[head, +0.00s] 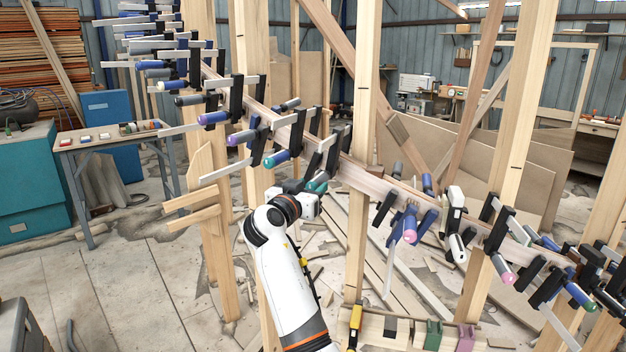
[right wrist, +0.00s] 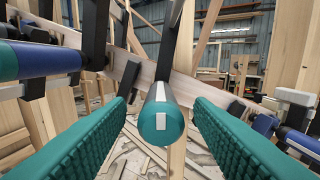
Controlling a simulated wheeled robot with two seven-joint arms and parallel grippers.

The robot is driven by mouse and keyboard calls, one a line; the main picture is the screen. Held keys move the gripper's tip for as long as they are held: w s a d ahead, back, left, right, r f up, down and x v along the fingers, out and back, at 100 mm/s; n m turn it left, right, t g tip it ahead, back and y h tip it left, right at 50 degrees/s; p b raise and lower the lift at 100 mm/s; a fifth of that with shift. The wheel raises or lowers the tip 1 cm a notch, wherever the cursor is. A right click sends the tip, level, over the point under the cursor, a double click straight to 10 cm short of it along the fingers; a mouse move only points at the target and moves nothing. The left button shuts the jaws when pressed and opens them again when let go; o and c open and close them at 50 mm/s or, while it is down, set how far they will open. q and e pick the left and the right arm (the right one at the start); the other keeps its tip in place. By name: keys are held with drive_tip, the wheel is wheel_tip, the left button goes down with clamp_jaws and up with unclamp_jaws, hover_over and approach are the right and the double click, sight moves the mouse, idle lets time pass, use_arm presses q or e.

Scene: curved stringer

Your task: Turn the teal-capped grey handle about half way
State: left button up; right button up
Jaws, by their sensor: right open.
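The grey handle with the teal cap (right wrist: 162,122) is in the middle of the right wrist view. Its round end faces the camera and bears a white mark; a paler stripe runs along the grey part. My right gripper (right wrist: 160,98) is open, with a teal ribbed pad on each side of the handle. Gaps show between the handle and both pads. In the head view my right gripper (head: 308,202) is at the clamp row, and the teal cap (head: 318,183) shows just above it, partly hidden. My left gripper is not in view.
A curved wooden stringer (head: 365,182) carries many bar clamps on upright posts. A blue handle (right wrist: 40,60) is close on the left and another blue handle (right wrist: 300,142) on the right in the wrist view. Wood scraps litter the floor. A grey table (head: 110,140) stands left.

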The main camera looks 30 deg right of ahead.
sight(319, 181)
drive_tip(key=shift+x, duration=1.3)
drive_tip(key=c, duration=1)
